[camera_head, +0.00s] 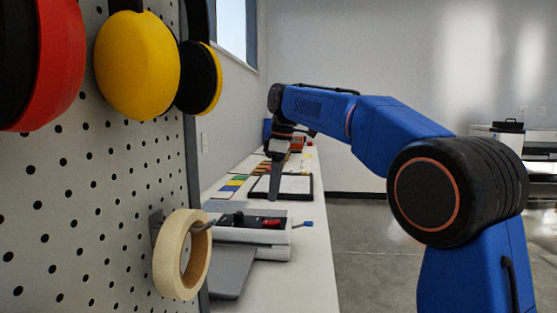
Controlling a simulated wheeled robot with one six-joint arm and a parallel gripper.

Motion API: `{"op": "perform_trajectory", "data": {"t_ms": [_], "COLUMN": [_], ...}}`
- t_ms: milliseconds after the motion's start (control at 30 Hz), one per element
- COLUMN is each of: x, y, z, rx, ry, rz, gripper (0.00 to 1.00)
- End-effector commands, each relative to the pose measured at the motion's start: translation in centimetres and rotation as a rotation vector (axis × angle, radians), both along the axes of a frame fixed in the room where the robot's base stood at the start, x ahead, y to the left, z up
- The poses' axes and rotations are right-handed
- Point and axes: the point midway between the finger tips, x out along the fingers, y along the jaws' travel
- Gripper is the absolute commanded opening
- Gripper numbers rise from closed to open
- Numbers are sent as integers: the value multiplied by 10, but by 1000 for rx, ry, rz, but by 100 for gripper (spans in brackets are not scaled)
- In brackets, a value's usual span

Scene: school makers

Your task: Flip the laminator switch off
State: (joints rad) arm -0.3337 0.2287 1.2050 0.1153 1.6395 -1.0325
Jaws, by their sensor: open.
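The laminator (262,238) is a low white and grey machine with a dark top panel. It sits on the long white bench in the middle of the view. A small red part (271,222), which looks like the switch, is on its dark panel; its position is too small to read. A blue-tipped lever (303,224) sticks out on the right side. My gripper (275,197) points down above the bench, just beyond and above the laminator in the picture. It is open and looks empty; it appears edge-on, so the gap between the fingers is hard to see.
A pegboard (90,200) on the left holds ear muffs (137,65) and a tape roll (182,255), which partly covers the laminator's left side. A dark-framed tray (300,187) and coloured pieces (233,185) lie farther along the bench. Open floor (370,265) lies to the right.

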Motion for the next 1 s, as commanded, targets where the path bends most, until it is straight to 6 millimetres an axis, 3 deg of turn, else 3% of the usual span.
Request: {"op": "perform_trajectory", "data": {"t_ms": [200,433,633,1000], "x": [0,-1,-2,-3], "y": [-5,-10,-12,-13], "z": [44,78,91,93], "rx": [1,1,-1,-1], "ry": [-2,-2,1,0], "rz": [0,0,0,-1], "gripper": [42,42,42,42]}}
